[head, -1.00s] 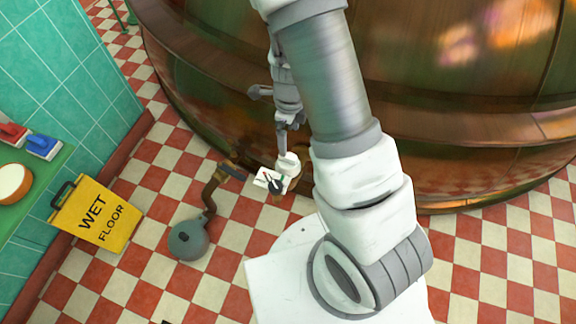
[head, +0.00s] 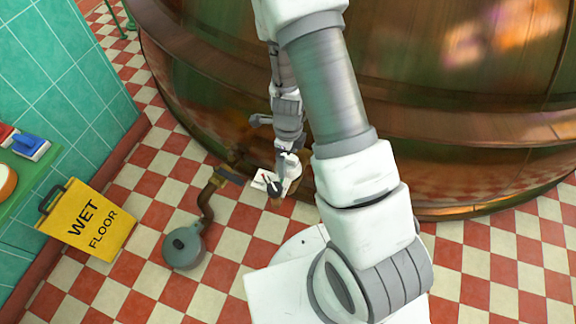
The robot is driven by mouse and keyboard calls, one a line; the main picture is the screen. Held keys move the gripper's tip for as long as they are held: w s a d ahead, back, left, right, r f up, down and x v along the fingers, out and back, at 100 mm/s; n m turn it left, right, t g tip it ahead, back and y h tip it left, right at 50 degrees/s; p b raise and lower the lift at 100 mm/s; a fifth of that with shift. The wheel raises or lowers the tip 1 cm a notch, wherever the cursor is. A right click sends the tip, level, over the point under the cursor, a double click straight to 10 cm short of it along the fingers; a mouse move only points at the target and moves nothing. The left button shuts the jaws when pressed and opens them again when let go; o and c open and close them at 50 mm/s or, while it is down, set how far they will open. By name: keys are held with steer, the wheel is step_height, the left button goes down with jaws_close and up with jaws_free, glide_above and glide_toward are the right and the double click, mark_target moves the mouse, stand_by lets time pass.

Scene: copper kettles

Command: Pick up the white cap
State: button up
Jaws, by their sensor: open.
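A small white rounded piece, which looks like the white cap (head: 292,168), is in the head view near the foot of the copper kettle (head: 225,110). My gripper (head: 287,155) points down at it from above, with its fingertips overlapping the piece's upper part in the picture. The gripper is open. The fingers are small and partly hidden, so I cannot tell whether they touch the white piece or stand around it.
A white panel (head: 262,180) with a red mark and a dark knob (head: 274,189) sits just left of the white piece. A brown pipe (head: 207,200) runs to a grey round fitting (head: 184,247). A yellow wet-floor sign (head: 87,220) stands at left.

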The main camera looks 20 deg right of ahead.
steer(key=shift+r, duration=0.1)
steer(key=c, duration=1.1)
steer(key=shift+r+p, duration=0.35)
steer(key=shift+r, duration=0.2)
step_height(320, 180, up, 4)
steer(key=shift+f+p, duration=0.1)
steer(key=shift+p, duration=1)
steer(key=s+d+r, duration=0.2)
steer(key=d, duration=0.1)
steer(key=s+d+r+p, duration=0.1)
steer(key=s+d+r, duration=0.1)
steer(key=d, duration=0.1)
steer(key=s+d+r+p, duration=0.1)
steer(key=s+d+r, duration=0.1)
steer(key=d, duration=0.2)
steer(key=shift+r, duration=0.1)
